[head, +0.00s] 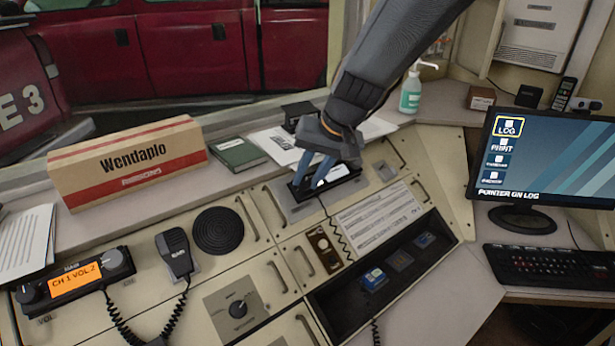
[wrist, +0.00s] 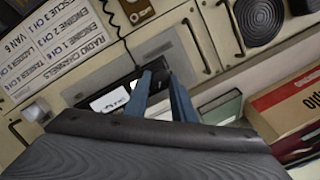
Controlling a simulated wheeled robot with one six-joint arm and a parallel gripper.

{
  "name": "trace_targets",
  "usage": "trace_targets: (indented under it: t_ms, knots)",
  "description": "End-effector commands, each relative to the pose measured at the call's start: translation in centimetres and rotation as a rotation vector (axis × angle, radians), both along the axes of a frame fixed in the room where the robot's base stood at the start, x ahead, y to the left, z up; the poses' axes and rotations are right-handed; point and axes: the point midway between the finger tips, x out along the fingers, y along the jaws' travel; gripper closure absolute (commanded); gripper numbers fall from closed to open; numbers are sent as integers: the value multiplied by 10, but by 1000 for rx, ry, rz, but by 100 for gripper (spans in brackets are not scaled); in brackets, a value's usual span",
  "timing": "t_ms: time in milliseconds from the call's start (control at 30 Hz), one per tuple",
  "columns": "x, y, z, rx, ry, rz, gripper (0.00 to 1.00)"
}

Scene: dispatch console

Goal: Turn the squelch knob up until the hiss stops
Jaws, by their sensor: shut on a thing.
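My gripper (head: 308,184) is up at the back of the console, well away from these knobs. Its blue fingers (wrist: 162,75) are shut on part of a black unit (head: 338,175) with a white face; the exact grip is partly hidden.
A hand microphone (head: 174,250) with a coiled cord and a round speaker (head: 218,230) lie between radio and handles. A recessed tray (head: 430,262) holds several small devices.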

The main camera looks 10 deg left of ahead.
Motion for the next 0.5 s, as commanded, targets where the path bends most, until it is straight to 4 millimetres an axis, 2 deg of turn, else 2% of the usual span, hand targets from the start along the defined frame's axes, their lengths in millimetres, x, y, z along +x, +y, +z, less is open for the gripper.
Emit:
trace_targets:
  t_ms: [200,500]
  knots:
    - [0,-1,0,47,54,-112,99]
    - [0,-2,0,80,93,-191,99]
